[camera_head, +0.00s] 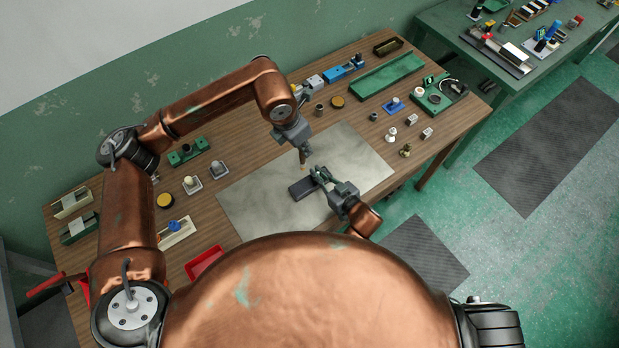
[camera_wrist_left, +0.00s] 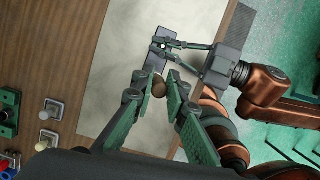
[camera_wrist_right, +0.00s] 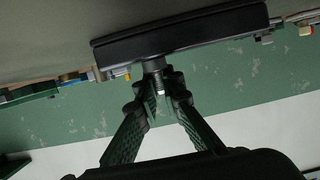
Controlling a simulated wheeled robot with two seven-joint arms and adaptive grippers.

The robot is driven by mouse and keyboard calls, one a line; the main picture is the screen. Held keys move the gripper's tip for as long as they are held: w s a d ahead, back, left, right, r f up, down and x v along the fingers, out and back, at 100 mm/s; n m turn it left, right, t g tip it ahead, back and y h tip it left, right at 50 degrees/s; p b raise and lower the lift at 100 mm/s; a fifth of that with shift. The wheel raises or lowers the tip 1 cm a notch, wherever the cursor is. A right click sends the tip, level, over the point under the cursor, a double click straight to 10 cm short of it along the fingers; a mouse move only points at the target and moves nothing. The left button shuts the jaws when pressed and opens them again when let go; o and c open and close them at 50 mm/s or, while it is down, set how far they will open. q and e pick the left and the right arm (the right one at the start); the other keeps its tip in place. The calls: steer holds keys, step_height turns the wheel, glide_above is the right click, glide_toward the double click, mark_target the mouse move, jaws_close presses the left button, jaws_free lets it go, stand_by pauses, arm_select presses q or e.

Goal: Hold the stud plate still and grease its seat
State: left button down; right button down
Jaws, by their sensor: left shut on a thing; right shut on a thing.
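The stud plate (camera_head: 302,189) is a dark block over the pale mat, in front of my right gripper (camera_head: 320,175). In the right wrist view the plate (camera_wrist_right: 190,34) spans the top, with a short stud (camera_wrist_right: 153,66) below it. My right gripper (camera_wrist_right: 160,90) is shut on that stud. My left gripper (camera_head: 302,146) points down above the plate's far edge, shut on a small brown tool (camera_head: 302,157). In the left wrist view the tool's round brown end (camera_wrist_left: 158,89) shows between the fingers, beside the plate (camera_wrist_left: 156,60). The tool's tip and the seat cannot be made out.
The pale mat (camera_head: 255,205) is otherwise clear. Knobs on square bases (camera_head: 193,184), a red tray (camera_head: 205,262) and a yellow-topped tin (camera_head: 165,200) stand at the left. A green tray (camera_head: 385,76) and several small parts stand at the back and right.

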arm_select(q)
step_height(320, 180, down, 12)
steer(key=a+g+h, duration=0.1)
steer(key=a+h, duration=0.1)
steer(key=h, duration=0.1)
steer(key=shift+r+n+h, duration=0.15)
steer(key=shift+n+h, duration=0.15)
stand_by(0.5)
steer(key=shift+w+a+f, duration=0.1)
steer(key=shift+f, duration=0.55)
stand_by(0.7)
steer(key=shift+w, duration=0.15)
steer(key=shift+w+r, duration=0.1)
steer(key=shift+w, duration=0.45)
steer(key=shift+w, duration=0.15)
